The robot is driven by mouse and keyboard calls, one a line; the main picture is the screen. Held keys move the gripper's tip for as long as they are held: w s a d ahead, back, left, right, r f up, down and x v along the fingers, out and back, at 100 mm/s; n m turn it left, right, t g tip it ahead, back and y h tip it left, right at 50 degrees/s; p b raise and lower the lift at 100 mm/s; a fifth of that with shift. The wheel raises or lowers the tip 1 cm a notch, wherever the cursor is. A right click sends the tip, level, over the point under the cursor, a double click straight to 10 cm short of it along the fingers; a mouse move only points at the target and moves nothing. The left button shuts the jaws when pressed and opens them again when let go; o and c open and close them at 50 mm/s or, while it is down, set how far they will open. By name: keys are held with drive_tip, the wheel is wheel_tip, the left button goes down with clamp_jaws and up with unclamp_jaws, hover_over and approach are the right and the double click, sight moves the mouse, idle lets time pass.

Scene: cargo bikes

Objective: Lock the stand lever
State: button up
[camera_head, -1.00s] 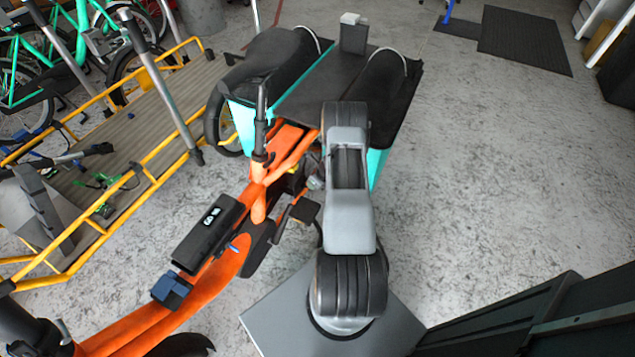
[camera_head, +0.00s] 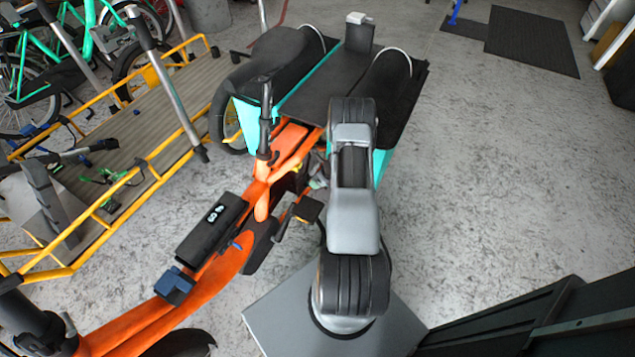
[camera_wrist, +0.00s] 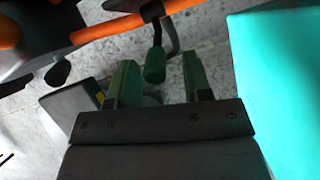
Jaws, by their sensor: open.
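The stand lever shows in the wrist view as a dark bent bar with a green grip (camera_wrist: 155,65) at its end. My gripper (camera_wrist: 160,75) has its two green fingers apart, one on each side of the green grip, with a visible gap on both sides. I cannot tell how deep the grip sits between the fingers. The orange cargo bike (camera_head: 262,195) stands beside my arm in the head view, and its orange frame (camera_wrist: 110,28) crosses the top of the wrist view. In the head view my arm hides the lever and my gripper.
A turquoise panel (camera_wrist: 278,90) of the bike's cargo box is close on the right in the wrist view. A bike pedal (camera_head: 307,209) sticks out near my arm. A yellow-railed platform (camera_head: 120,140) stands left. Open floor (camera_head: 490,180) lies to the right.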

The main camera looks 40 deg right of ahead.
drive_tip(key=p+v, duration=0.3)
drive_tip(key=v, duration=0.9)
drive_tip(key=shift+s+r, duration=0.15)
drive_tip(key=shift+r, duration=0.05)
drive_tip(key=s+a+r+n+p, duration=0.4)
drive_tip(key=a+r+n, duration=0.5)
drive_tip(key=r, duration=0.8)
drive_tip(key=s+a+r+n+h+p, duration=0.1)
drive_tip(key=s+a+r+n+p, duration=0.3)
drive_tip(key=a+r+n+p, duration=0.4)
drive_tip(key=s+a+r+n+g+h+p, duration=0.1)
drive_tip(key=s+a+r+n+p, duration=0.3)
drive_tip(key=a+r+n, duration=0.7)
wheel_tip(320, 180, up, 15)
drive_tip(key=n+p, duration=0.2)
drive_tip(key=n, duration=0.4)
drive_tip(key=shift+a, duration=0.25)
drive_tip(key=shift+d+f, duration=0.1)
